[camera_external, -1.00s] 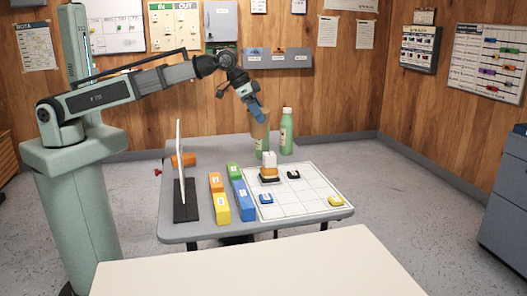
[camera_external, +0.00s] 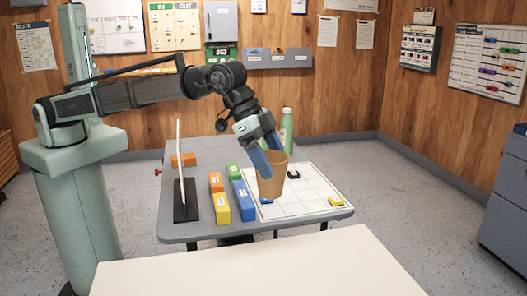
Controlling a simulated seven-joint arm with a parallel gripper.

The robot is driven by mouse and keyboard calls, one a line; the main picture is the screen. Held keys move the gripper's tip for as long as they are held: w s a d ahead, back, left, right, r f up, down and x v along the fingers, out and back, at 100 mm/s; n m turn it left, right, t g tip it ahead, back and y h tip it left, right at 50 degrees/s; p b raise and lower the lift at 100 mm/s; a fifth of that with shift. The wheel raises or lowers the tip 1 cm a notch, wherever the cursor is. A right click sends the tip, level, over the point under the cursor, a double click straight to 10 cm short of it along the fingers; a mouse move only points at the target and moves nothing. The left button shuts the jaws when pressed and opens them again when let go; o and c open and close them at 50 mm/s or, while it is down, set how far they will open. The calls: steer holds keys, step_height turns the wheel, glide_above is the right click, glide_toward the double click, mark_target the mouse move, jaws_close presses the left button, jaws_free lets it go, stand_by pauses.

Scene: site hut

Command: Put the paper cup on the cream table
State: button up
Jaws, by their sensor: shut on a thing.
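A tan paper cup (camera_external: 271,180) is held upright in the air by my gripper (camera_external: 267,152). The blue fingers are shut on the cup near its rim, on its left and back side. The cup is in front of the gridded board as seen here and hides part of it. The cream table (camera_external: 250,268) is in the foreground, below and nearer the camera than the cup. Its visible top is bare.
The grey table (camera_external: 200,232) holds a white upright panel (camera_external: 181,152) on a dark base, several coloured blocks (camera_external: 240,199), and a white gridded board (camera_external: 310,190) with small pieces. A green bottle (camera_external: 287,130) stands behind the cup. Room shows above the cream table.

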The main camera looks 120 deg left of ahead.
steer(key=w+d+m+h, duration=0.1)
steer(key=w+d, duration=0.2)
steer(key=d, duration=0.6)
steer(key=w+d+m, duration=0.1)
steer(key=w+d, duration=0.1)
steer(key=d, duration=0.7)
steer(key=shift+a+f, duration=0.2)
steer(key=shift+f, duration=7.5)
steer(key=o, duration=0.8)
steer(key=shift+f, duration=0.1)
steer(key=v, duration=1.2)
steer(key=shift+d, duration=0.1)
